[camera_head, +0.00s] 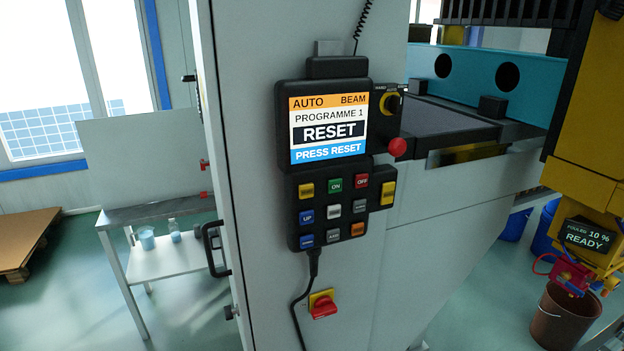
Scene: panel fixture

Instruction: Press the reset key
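A black control pendant hangs on the grey machine panel, and its screen (328,128) reads AUTO, BEAM, PROGRAMME 1, RESET and PRESS RESET. Below it is a keypad (320,201) with coloured keys. A green ON key (335,186), a red OFF key (362,181) and a blue UP key (306,217) are readable. Yellow keys sit at upper left (306,190) and far right (388,192), and an orange key (357,229) at lower right. Their labels are too small to read, so I cannot tell which key is reset. Neither of my grippers is in view.
A red round button (397,147) and a yellow-ringed selector (390,104) sit right of the screen. A red rotary switch (322,306) is below the keypad. A black door handle (214,249) projects at left. Yellow machinery (592,110) stands at right. The space before the keypad looks clear.

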